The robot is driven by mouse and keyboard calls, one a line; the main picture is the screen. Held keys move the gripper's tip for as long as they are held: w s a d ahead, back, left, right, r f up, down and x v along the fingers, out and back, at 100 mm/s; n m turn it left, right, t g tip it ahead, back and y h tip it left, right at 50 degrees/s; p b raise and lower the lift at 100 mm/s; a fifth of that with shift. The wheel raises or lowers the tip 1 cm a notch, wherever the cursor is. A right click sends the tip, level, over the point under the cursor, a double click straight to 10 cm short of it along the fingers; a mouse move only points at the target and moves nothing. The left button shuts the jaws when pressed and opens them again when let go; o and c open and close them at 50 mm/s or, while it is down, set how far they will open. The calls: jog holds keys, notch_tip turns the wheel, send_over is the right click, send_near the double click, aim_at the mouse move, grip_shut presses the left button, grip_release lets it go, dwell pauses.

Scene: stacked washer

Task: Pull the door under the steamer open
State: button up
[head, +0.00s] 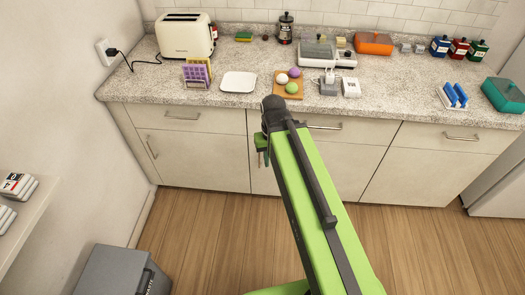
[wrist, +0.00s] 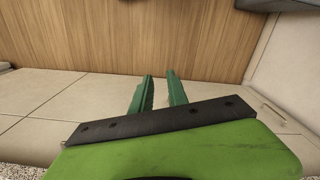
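A grey appliance with a clear lid (head: 318,50) stands at the back of the counter and may be the steamer; I cannot tell for sure. Below the counter are a left door (head: 192,160) with an upright handle (head: 152,147), a middle door (head: 343,168) partly hidden by my arm, and a right door (head: 425,178). All look shut. My gripper (head: 262,150) is in front of the cabinets, left of the middle door's visible part. The wrist view shows its two green fingers (wrist: 160,74) apart, with nothing between them.
Drawers with bar handles (head: 325,127) run above the doors. The counter (head: 225,105) holds a toaster (head: 186,36), a white plate (head: 239,82) and several other items. A grey bin (head: 115,270) stands at lower left. The wooden floor (head: 210,235) before the cabinets is clear.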

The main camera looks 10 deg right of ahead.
jog(key=w+d+f+n+t+y+b, duration=0.1)
jog(key=w+d+f+n+t+b, duration=0.1)
jog(key=w+f+b, duration=0.8)
jog(key=w+d+f+n+t+b, duration=0.1)
jog(key=w+f+t+b, duration=0.1)
jog(key=w+f+b, duration=0.8)
jog(key=w+b+x, duration=0.1)
jog(key=b+x, duration=0.4)
jog(key=w+b+x, duration=0.1)
jog(key=b+x, duration=0.4)
jog(key=w+r+b+x, duration=0.1)
jog(key=b+x, duration=0.4)
jog(key=shift+w+a, duration=0.15)
jog(key=shift+w, duration=0.1)
jog(key=shift+r, duration=0.1)
jog(key=shift+c, duration=0.3)
grip_shut()
